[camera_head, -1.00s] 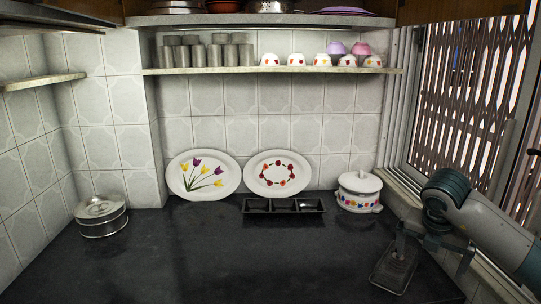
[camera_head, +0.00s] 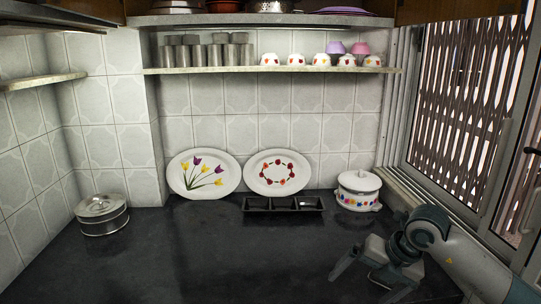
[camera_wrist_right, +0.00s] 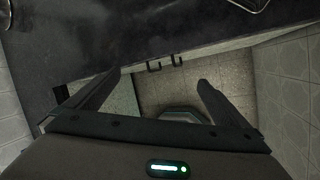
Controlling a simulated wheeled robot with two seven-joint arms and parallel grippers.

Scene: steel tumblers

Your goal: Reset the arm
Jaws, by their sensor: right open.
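My right gripper (camera_head: 362,272) is in the lower right of the head view, near the counter's front right. Its fingers are spread and nothing is between them. In the right wrist view, the open fingers (camera_wrist_right: 160,78) point past the counter's edge, with floor seen between them. My left gripper is not in view. Several steel tumblers (camera_head: 215,54) stand on the wall shelf, some stacked on others, far from my gripper.
The dark counter (camera_head: 220,255) is clear in the middle. A steel container (camera_head: 102,215) stands at left. Two oval plates (camera_head: 205,174) lean on the wall, behind a black tray (camera_head: 283,204). A white lidded pot (camera_head: 358,190) stands behind my right arm, beside the window (camera_head: 470,100).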

